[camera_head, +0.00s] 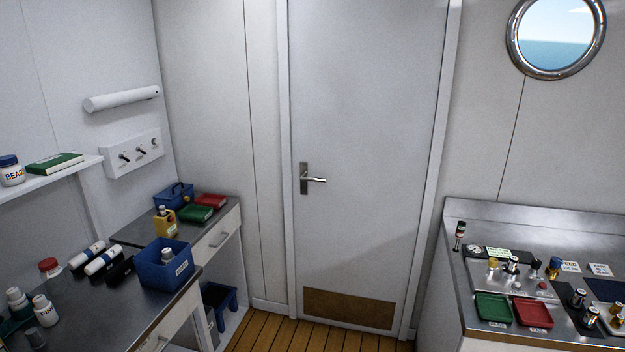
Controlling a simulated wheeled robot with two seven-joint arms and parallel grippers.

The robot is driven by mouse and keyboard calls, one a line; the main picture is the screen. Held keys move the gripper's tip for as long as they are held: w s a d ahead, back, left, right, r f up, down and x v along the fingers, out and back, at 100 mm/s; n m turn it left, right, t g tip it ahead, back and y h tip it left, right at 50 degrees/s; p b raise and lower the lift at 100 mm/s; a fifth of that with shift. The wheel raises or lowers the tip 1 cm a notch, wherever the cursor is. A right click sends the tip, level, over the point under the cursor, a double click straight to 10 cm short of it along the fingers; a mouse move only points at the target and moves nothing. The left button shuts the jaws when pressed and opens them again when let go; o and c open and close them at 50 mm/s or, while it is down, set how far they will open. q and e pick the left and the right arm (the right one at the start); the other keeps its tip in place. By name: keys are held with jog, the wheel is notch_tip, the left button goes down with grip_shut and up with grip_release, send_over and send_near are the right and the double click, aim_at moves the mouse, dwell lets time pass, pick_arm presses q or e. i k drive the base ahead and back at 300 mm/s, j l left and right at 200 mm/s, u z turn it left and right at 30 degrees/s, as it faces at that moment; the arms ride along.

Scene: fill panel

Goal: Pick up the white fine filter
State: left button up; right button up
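At the lower left, a white upright piece (44,311) stands on the dark-topped bench, with a label that seems to begin "FIN". Another white piece (17,300) stands beside it, near the frame's left edge. Farther back on the same bench lie two white cylinders, one (86,255) with a dark blue end and one (102,262) beside it, by dark holders. I cannot tell for sure which of these is the fine filter. Neither of my grippers shows in the head view.
A blue labelled bin (152,269) stands at the bench's front corner. A red-lidded jar (50,267) is behind the white pieces. A metal counter (560,222) at right holds a fill panel with green (494,308) and red trays (533,314). Wooden floor (270,334) lies between, before a closed door.

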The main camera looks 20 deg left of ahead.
aim_at(44, 310)
jog(key=i+u, duration=0.75)
jog(key=i+l+u, duration=0.1)
jog(key=i+u, duration=0.15)
jog(key=u, duration=0.15)
jog(key=i+l+u, duration=0.25)
jog(key=u, duration=0.15)
